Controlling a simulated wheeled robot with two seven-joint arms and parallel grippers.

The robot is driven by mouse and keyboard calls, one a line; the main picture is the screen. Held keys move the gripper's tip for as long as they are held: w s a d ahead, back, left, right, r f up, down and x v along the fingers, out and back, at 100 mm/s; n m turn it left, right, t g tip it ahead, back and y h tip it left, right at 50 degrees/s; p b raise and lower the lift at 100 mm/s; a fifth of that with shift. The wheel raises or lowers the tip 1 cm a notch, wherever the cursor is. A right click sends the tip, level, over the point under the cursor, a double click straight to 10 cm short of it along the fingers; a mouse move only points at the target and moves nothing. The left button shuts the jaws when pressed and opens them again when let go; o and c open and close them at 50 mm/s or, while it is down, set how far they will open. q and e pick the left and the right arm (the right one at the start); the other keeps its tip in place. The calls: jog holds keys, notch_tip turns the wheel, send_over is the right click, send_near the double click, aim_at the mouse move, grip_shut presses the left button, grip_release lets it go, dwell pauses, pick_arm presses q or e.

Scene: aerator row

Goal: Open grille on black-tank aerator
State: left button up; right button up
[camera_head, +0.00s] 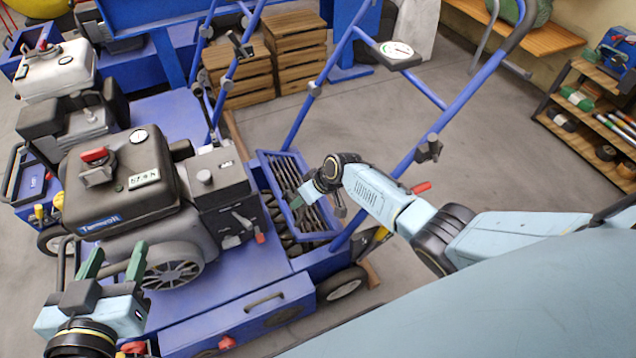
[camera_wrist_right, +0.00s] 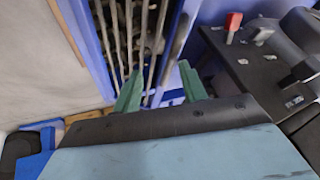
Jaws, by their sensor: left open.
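The black-tank aerator (camera_head: 112,200) stands at centre left in the head view, with a dark tank, a red cap and a blue deck. Its blue-framed grille (camera_head: 268,165) with dark bars sits at its right end, tilted over dark tines. The grille also shows in the right wrist view (camera_wrist_right: 122,42). My right gripper (camera_head: 299,197) is at the grille. In the right wrist view its green fingers (camera_wrist_right: 161,90) are apart, with bars and blue frame visible between them; contact is unclear. My left gripper (camera_head: 113,262) is open and empty beside the engine at lower left.
A white-tank aerator (camera_head: 56,72) stands behind. The blue handle bars (camera_head: 463,100) rise beside my right arm. Wooden crates (camera_head: 297,50) stand at the back, and a shelf (camera_head: 590,125) stands at the right. The floor between is clear.

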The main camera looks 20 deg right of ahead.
pick_arm(q)
jog(key=s+a+f+g+y+p, duration=0.2)
jog(key=s+a+f+g+p, duration=0.1)
jog(key=s+f+g, duration=0.3)
jog(key=s+a+f+g+y+p, duration=0.2)
jog(key=s+a+f+g, duration=0.25)
jog(key=s+f, duration=0.2)
notch_tip(320, 180, down, 8)
jog(key=a+g+p, duration=0.1)
jog(key=p, duration=0.1)
jog(key=shift+w+a+r+n+p, duration=0.15)
jog(key=shift+w+a+n+p, duration=0.15)
jog(key=shift+w+p, duration=0.1)
pick_arm(e)
jog(key=v, duration=1.3)
jog(key=shift+w, duration=0.15)
jog(key=shift+d+r, duration=0.1)
jog(key=shift+r, duration=0.05)
